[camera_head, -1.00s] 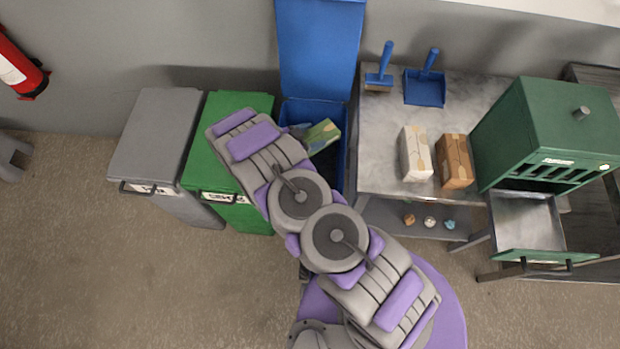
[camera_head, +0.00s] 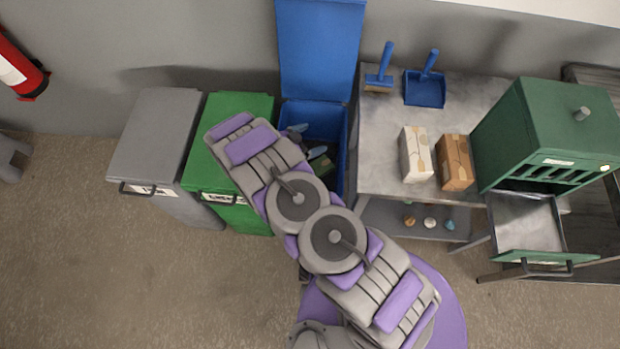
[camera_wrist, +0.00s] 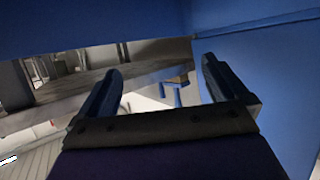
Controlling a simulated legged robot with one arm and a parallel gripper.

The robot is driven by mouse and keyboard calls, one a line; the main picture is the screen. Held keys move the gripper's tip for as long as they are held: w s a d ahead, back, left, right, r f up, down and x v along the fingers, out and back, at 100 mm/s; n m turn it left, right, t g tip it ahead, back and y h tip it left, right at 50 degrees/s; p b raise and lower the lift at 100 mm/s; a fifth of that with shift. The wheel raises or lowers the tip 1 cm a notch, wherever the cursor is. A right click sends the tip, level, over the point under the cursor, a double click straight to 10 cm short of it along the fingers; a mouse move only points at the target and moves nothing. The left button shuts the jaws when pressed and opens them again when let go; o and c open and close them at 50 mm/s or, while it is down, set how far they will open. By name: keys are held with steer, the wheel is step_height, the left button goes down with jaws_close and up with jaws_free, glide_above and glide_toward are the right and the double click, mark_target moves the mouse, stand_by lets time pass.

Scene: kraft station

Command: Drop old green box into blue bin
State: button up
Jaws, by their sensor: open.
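The blue bin (camera_head: 342,125) stands open against the wall with its lid (camera_head: 320,50) raised. The old green box (camera_head: 322,166) lies down inside the bin, dark in shadow and partly hidden by my arm and gripper. My gripper (camera_head: 308,141) is over the bin opening, above the box and apart from it. In the wrist view my gripper (camera_wrist: 163,82) has its two fingers spread with nothing between them. Blue bin surfaces (camera_wrist: 275,75) fill the right and top of that view. The box does not show there.
A closed green bin (camera_head: 240,105) and a closed grey bin (camera_head: 160,130) stand left of the blue bin. A table (camera_head: 385,140) on the right holds a white box (camera_head: 415,153), a brown box (camera_head: 454,162), a brush (camera_head: 380,75) and a dustpan (camera_head: 425,88).

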steer(key=p+v, duration=0.2)
steer(key=v, duration=1.4)
steer(key=shift+s+a, duration=0.15)
steer(key=shift+a, duration=0.2)
steer(key=shift+r, duration=0.2)
